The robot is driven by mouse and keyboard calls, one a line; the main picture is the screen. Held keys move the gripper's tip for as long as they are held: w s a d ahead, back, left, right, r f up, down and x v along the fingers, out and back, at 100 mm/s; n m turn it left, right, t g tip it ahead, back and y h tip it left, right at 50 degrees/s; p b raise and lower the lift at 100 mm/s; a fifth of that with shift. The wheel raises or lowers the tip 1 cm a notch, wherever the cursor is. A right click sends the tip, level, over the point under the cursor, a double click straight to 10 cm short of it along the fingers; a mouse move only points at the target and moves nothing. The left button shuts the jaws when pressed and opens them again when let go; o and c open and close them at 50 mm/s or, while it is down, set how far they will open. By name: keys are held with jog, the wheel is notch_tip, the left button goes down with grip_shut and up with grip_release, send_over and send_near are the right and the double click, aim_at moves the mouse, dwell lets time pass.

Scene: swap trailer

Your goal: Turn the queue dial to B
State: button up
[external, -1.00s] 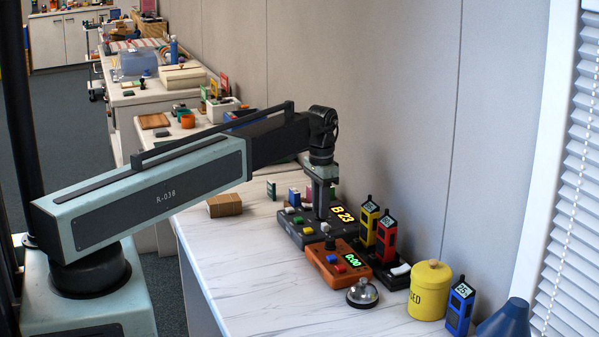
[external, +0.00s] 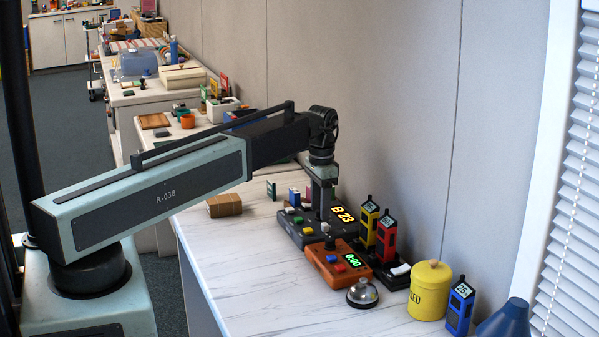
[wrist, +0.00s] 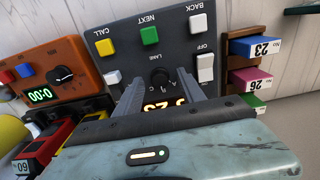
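The dark grey queue panel (external: 303,239) lies on the counter, and its lit display (external: 343,215) reads B 23. In the wrist view the black dial (wrist: 159,76) sits under the word LANE, with small letters around it. Which letter the dial points to is too small to tell. My gripper (wrist: 160,78) is open over the panel, one finger on each side of the dial with a gap showing on both sides. In the external view my gripper (external: 320,214) points straight down at the panel and hides the dial. The fingers partly cover the display in the wrist view.
An orange timer (external: 337,266) with a black knob sits right in front of the panel. Yellow and red pagers (external: 387,238), a bell (external: 362,294) and a yellow canister (external: 430,290) stand to the right. A ticket rack (wrist: 257,65) is beside the panel. The counter's near left is bare.

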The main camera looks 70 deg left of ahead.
notch_tip(320, 180, up, 8)
jog(key=p, duration=0.8)
jog(key=shift+f, duration=0.1)
jog(key=s+d, duration=0.3)
jog(key=d, duration=0.9)
jog(key=s+d, duration=0.3)
jog(key=d, duration=0.9)
jog(key=s+d, duration=0.2)
jog(key=d, duration=1)
jog(key=shift+s+d, duration=0.25)
jog(key=shift+s, duration=0.15)
